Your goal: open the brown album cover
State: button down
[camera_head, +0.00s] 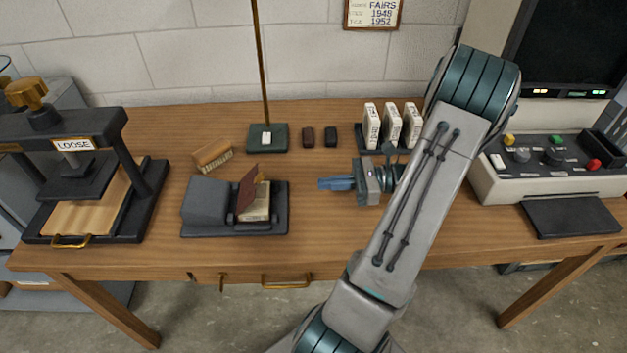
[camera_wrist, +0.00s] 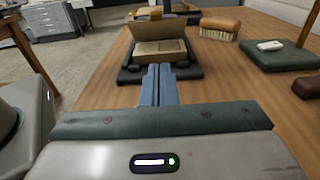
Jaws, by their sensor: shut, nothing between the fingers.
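The album (camera_head: 256,205) sits on a dark grey cradle (camera_head: 275,225) at the left-middle of the table. Its brown cover (camera_head: 247,191) stands steeply raised on the left side of the cream page block, partly open. In the wrist view the album (camera_wrist: 160,48) lies ahead, beyond my fingertips, on the dark cradle (camera_wrist: 190,71). My gripper (camera_head: 322,184) has blue fingers, shut and empty. It is to the right of the album, apart from it and pointing left at it. The same fingers show in the wrist view (camera_wrist: 158,70).
A brush (camera_head: 213,156) lies behind the cradle. A press labelled LOOSE (camera_head: 75,180) is at left, a control console (camera_head: 550,165) at right. The front table middle is clear.

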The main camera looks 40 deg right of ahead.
send_near(251, 187)
jog(key=shift+w+a+f, duration=0.15)
jog(key=shift+w+f, duration=0.6)
jog(key=shift+f, duration=0.15)
jog(key=shift+w+a+r, duration=0.25)
jog(key=shift+a+r, duration=0.05)
jog(key=shift+r, duration=0.15)
jog(key=shift+w+a+r, duration=0.25)
jog(key=shift+a+r, duration=0.1)
jog(key=shift+r, duration=0.1)
jog(key=shift+w+a+r, duration=0.25)
jog(key=shift+a+r, duration=0.1)
